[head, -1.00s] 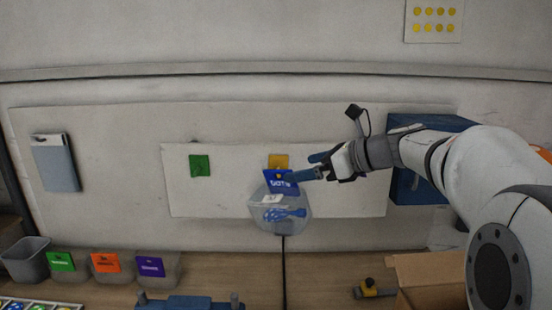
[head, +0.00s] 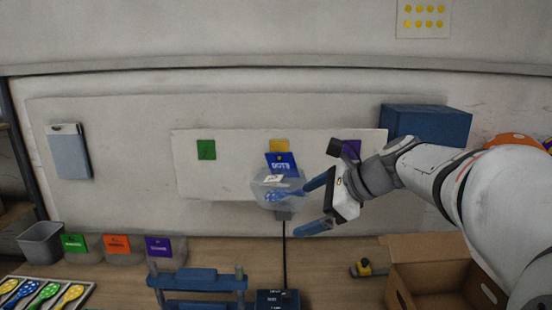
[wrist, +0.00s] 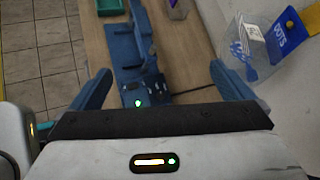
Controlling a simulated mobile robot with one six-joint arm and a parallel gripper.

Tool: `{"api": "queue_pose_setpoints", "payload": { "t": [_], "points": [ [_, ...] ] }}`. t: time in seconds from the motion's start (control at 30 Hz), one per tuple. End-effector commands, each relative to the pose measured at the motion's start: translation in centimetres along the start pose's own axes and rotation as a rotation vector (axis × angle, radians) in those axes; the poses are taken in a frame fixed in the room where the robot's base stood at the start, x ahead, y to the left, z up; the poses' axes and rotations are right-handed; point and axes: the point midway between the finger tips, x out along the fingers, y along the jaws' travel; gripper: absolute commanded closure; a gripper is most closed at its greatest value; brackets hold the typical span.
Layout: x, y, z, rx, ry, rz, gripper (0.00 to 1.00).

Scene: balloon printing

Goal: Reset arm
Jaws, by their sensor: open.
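My gripper (head: 318,205) is open and empty, its blue fingers spread wide in the head view. It is just right of a clear bin (head: 268,196) with a blue label card (head: 281,164) reading "DOTS". The bin hangs on the white wall board and holds blue-patterned pieces. In the wrist view, my gripper (wrist: 160,85) shows both fingers apart with nothing between them. The bin (wrist: 243,42) and blue card (wrist: 287,38) are at the upper right there, beside the right finger.
A blue fixture (head: 197,281) stands on the wooden table below the board. A cardboard box (head: 425,250) is at the lower right, near a small yellow-black item (head: 365,267). Labelled bins and a grey bin (head: 41,243) line the left. A blue box (head: 425,124) is behind my arm.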

Motion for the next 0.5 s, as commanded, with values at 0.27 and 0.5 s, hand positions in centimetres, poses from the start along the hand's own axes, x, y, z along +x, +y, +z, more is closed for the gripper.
{"api": "queue_pose_setpoints", "payload": {
  "t": [0.27, 0.5],
  "points": [
    [2.1, 10.4, -7.5, -0.562, 0.258, 0.176, 0.0],
    [2.0, 20.8, -16.9, -1.308, 0.466, 0.534, 0.0]
  ]
}}
